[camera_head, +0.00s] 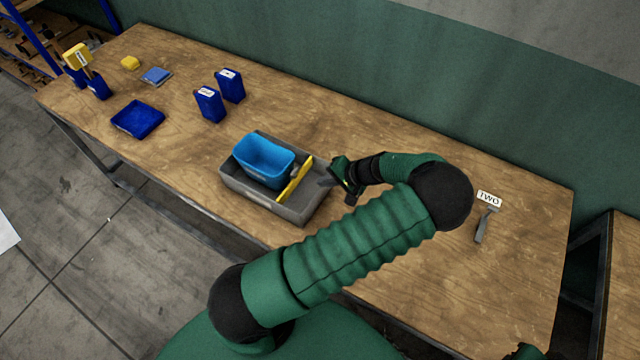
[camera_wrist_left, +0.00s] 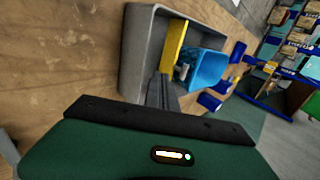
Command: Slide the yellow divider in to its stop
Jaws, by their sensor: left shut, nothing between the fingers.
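The yellow divider (camera_head: 295,179) stands upright across the grey tray (camera_head: 238,185), just right of a blue bin (camera_head: 262,158) that sits inside the same tray. My left gripper (camera_head: 328,181) is shut and empty at the tray's right side, close to the divider. In the left wrist view the shut fingers (camera_wrist_left: 160,92) point at the yellow divider (camera_wrist_left: 174,45), with the blue bin (camera_wrist_left: 205,68) beyond it. A small grey knob (camera_wrist_left: 183,72) shows on the divider's far side. I cannot tell whether the fingertips touch the divider. My right gripper is not clearly in view.
A grey tool (camera_head: 485,225) lies at the right beside a label (camera_head: 488,198).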

